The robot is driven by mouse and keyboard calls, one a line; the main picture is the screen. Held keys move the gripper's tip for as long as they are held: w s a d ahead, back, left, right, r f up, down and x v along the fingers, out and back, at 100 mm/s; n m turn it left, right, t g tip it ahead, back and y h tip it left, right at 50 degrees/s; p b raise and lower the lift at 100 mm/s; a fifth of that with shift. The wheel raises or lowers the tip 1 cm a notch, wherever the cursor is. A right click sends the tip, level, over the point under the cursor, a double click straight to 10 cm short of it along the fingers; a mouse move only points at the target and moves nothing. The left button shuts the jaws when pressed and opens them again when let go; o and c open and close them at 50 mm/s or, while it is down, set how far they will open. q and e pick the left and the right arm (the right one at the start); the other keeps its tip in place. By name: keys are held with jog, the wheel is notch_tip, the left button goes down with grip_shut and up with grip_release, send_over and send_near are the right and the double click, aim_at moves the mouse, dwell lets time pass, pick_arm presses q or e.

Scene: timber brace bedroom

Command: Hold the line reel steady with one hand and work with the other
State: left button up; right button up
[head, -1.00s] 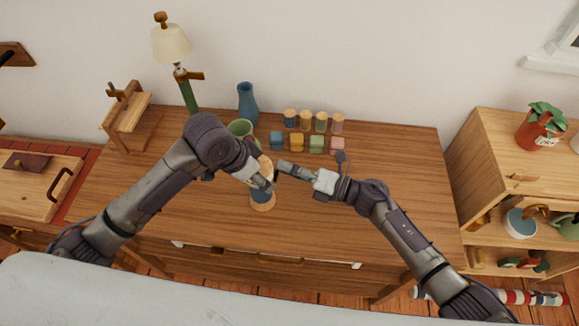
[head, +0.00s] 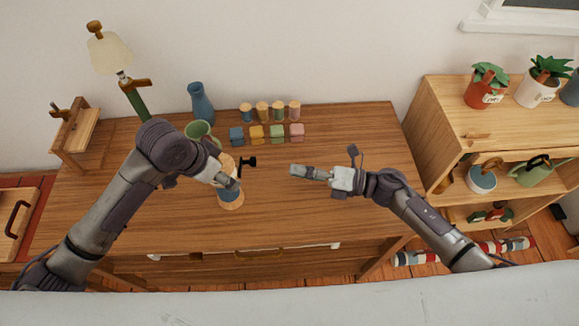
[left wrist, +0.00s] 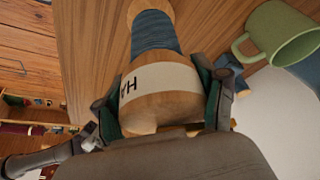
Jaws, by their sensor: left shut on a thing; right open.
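The line reel (head: 231,203) stands upright on the wooden desk (head: 300,215). It has wooden ends, blue line wound around its lower part and a dark crank handle (head: 247,162) sticking out to the right near its top. My left gripper (head: 228,184) is shut on the reel's upper part and hides some of it. In the left wrist view the fingers sit on both sides of the wooden body with a pale lettered band (left wrist: 160,85), with blue line (left wrist: 153,32) beyond. My right gripper (head: 297,171) is open and empty, to the right of the crank and apart from it.
A green mug (head: 198,131) stands close behind the left arm, with a blue vase (head: 201,105) behind it. Several corked jars (head: 263,112) and coloured blocks (head: 257,132) line the desk's back. A lamp (head: 112,57) stands at left. The desk's right side is clear.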

pick_arm(q)
jog(key=o, duration=1.5)
jog(key=shift+c, duration=0.2)
